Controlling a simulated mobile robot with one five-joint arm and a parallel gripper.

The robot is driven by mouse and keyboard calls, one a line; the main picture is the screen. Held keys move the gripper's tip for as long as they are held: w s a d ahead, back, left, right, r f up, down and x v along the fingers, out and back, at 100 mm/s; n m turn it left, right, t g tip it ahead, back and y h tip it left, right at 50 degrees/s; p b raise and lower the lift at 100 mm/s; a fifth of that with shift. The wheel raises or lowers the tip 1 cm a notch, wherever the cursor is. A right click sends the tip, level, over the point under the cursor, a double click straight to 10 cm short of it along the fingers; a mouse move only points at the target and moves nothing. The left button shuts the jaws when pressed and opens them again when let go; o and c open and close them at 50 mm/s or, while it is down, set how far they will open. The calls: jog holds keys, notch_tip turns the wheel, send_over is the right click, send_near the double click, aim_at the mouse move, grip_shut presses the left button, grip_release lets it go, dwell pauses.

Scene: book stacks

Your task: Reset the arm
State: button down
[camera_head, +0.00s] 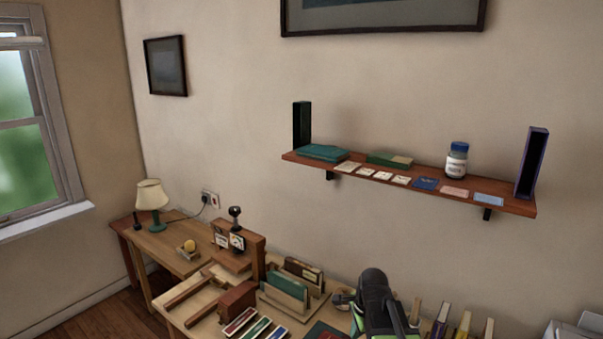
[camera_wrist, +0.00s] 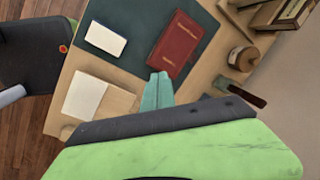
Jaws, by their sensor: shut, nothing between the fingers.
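My gripper (camera_wrist: 158,92) shows in the wrist view as two narrow teal fingers side by side, shut and empty. It is above the worktable, beside the lower edge of a red book (camera_wrist: 175,44); I cannot tell how high it is. The red book lies on a dark green mat (camera_wrist: 137,13). In the head view my black and green arm rises at the bottom, in front of the worktable (camera_head: 180,312). The fingertips cannot be made out there.
A white card (camera_wrist: 105,38) lies on the mat and an open pale booklet (camera_wrist: 85,97) beside it. A small jar (camera_wrist: 243,58) and a brush (camera_wrist: 243,91) are at the right. A wall shelf (camera_head: 515,205) hangs above the table. A lamp (camera_head: 152,197) stands on the left desk.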

jog(key=s+n+g, duration=0.2)
jog(key=s+n, duration=0.9)
jog(key=n, duration=0.5)
jog(key=shift+f+h, duration=0.4)
jog(key=shift+f, duration=0.05)
jog(key=shift+w, duration=0.1)
